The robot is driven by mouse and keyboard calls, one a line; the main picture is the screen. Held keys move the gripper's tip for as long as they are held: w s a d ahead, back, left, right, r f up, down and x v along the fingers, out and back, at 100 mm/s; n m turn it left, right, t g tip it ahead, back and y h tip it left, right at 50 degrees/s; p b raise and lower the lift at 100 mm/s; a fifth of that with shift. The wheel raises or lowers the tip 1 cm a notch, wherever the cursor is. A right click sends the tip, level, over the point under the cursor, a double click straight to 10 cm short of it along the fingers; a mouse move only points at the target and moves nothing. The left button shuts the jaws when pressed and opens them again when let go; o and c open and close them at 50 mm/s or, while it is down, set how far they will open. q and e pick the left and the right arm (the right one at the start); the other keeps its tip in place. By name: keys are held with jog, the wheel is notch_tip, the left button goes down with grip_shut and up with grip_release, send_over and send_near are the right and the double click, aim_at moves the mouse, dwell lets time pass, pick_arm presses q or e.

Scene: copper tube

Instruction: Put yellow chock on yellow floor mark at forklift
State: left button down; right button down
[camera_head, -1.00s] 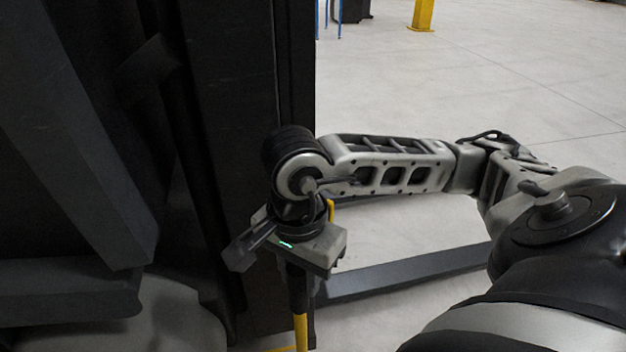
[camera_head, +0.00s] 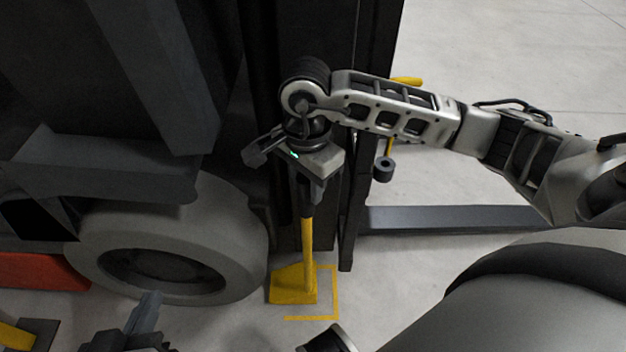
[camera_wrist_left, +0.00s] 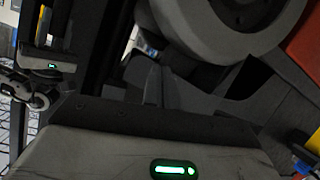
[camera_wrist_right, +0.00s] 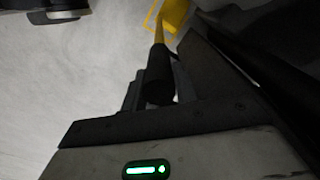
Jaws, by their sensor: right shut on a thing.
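The yellow chock (camera_head: 290,287) is a wedge with a long yellow pole and a black grip, low in the head view beside the forklift wheel (camera_head: 165,250). Its pole stands nearly upright. My right gripper (camera_head: 307,196) is shut on the black grip, which also shows in the right wrist view (camera_wrist_right: 158,78). The yellow floor mark (camera_head: 336,290) is a thin outline. The wedge overlaps its left part, and the outline's right part is bare. I cannot tell if the wedge touches the floor. My left gripper (camera_head: 147,305) is in front of the wheel; its opening is unclear.
The dark forklift (camera_head: 110,90) fills the left side, with its mast (camera_head: 375,80) just behind my right gripper. A fork (camera_head: 480,219) runs low to the right. Another yellow object (camera_head: 14,337) shows at the bottom left corner. Open floor (camera_head: 520,100) lies to the right.

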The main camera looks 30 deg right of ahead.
notch_tip(320, 180, down, 2)
jog(key=shift+w+f+b, duration=0.1)
jog(key=shift+w+b, duration=0.05)
jog(key=shift+b, duration=0.25)
jog(key=shift+f, duration=0.25)
pick_arm(q)
jog(key=shift+d+r+h, duration=0.1)
jog(key=shift+r+h, duration=0.2)
jog(key=shift+r, duration=0.1)
jog(key=shift+f, duration=0.15)
pick_arm(e)
jog(key=shift+f, duration=0.2)
pick_arm(q)
jog(key=shift+s+t, duration=0.1)
jog(key=shift+t, duration=0.2)
pick_arm(e)
jog(key=c, duration=1.1)
grip_release()
jog(key=shift+f, duration=0.1)
